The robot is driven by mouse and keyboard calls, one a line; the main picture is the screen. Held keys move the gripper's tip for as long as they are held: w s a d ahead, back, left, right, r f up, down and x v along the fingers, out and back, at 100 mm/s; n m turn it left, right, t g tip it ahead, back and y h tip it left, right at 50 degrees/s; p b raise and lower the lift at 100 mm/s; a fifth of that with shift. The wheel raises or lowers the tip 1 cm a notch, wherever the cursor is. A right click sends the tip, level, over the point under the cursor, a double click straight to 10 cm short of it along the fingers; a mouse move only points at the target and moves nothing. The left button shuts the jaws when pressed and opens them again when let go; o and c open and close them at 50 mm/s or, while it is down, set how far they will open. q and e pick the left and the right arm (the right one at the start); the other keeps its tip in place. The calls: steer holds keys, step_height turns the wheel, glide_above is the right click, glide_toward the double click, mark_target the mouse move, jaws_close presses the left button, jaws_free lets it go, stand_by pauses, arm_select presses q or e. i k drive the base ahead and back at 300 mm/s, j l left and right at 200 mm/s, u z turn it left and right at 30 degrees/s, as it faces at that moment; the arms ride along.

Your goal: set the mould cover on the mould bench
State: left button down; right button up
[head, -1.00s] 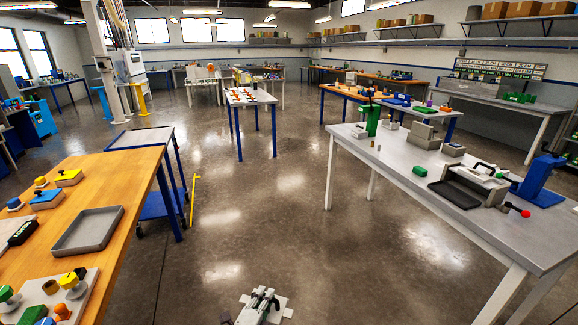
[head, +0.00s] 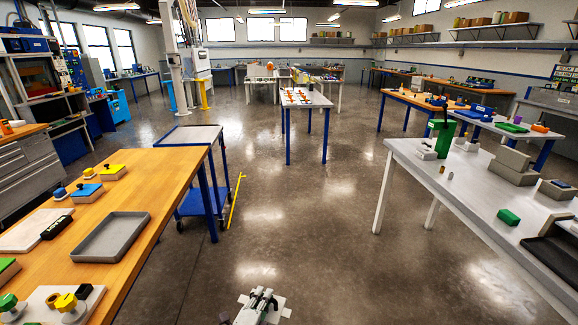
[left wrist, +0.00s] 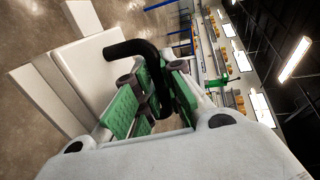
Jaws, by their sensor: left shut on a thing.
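My left gripper (head: 264,300) is low in the middle of the head view, over the open floor. It also shows in the left wrist view (left wrist: 150,105), its green-padded fingers shut around a black curved handle (left wrist: 135,48). The handle seems to belong to a pale flat piece (left wrist: 88,65), which I take for the mould cover; its pale edges also show in the head view (head: 250,312). The cover is held clear of any bench. The gripper hides part of it. I cannot tell from a label which bench is the mould bench. My right gripper is not in view.
A wooden bench (head: 165,185) with a grey tray (head: 112,237) stands at left. A blue cart (head: 192,135) stands beyond the wooden bench. The middle floor is clear.

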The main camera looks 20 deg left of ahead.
mark_target(147, 196)
steer(key=i+u, duration=0.4)
steer(key=i, duration=0.85)
steer(key=i+j+z, duration=0.15)
steer(key=i+z, duration=0.35)
steer(key=i, duration=0.75)
steer(key=i+z, duration=0.15)
steer(key=i, duration=1.05)
steer(key=u, duration=0.7)
